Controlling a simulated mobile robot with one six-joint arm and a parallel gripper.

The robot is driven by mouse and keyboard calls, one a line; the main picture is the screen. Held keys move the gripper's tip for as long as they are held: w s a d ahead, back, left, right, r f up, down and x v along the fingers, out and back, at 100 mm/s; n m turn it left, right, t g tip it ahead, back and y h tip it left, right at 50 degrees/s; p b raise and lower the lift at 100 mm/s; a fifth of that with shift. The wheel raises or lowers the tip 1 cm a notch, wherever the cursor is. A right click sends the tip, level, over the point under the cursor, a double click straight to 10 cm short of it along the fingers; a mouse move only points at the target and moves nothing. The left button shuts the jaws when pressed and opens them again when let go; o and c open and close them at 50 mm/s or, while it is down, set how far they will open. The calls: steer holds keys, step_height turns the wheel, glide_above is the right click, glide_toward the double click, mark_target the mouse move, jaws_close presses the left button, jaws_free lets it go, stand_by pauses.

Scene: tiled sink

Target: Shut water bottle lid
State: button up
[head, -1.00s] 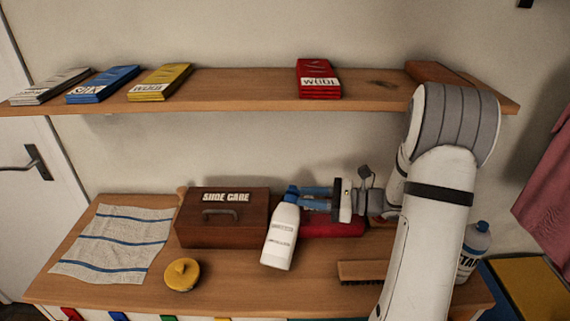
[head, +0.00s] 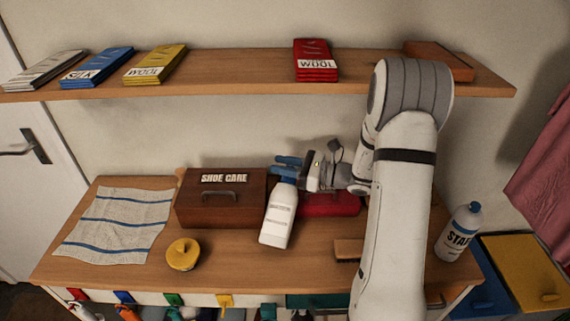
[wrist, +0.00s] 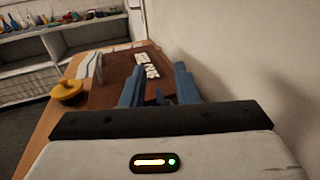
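A white bottle (head: 278,215) with a blue top (head: 284,181) is on the table right of the shoe care box, appearing to lean slightly right at its top. Its label is too small to read. My gripper (head: 284,167), with blue fingers, is at the bottle's top, with the fingers overlapping or just behind the blue top. I cannot tell whether they touch, or whether the lid is open. In the wrist view my gripper (wrist: 157,88) shows its fingers apart, with a dark blue shape between them that I cannot identify. No bottle shows clearly there.
The brown shoe care box (head: 222,205) stands close left of the bottle. A red object (head: 328,205) lies behind it to the right. A brush (head: 347,249), a yellow round tin (head: 183,254), a striped cloth (head: 118,228) and a starch bottle (head: 459,232) are around. A shelf (head: 240,82) hangs above.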

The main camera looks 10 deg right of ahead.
jaws_close()
stand_by(1.3)
jaws_free()
stand_by(0.3)
steer(key=shift+s+d, duration=0.1)
steer(key=shift+d, duration=0.05)
steer(key=b+v, duration=0.1)
steer(key=v, duration=0.6)
steer(key=shift+s+d, duration=0.1)
steer(key=shift+d, duration=0.15)
steer(key=shift+c, duration=0.2)
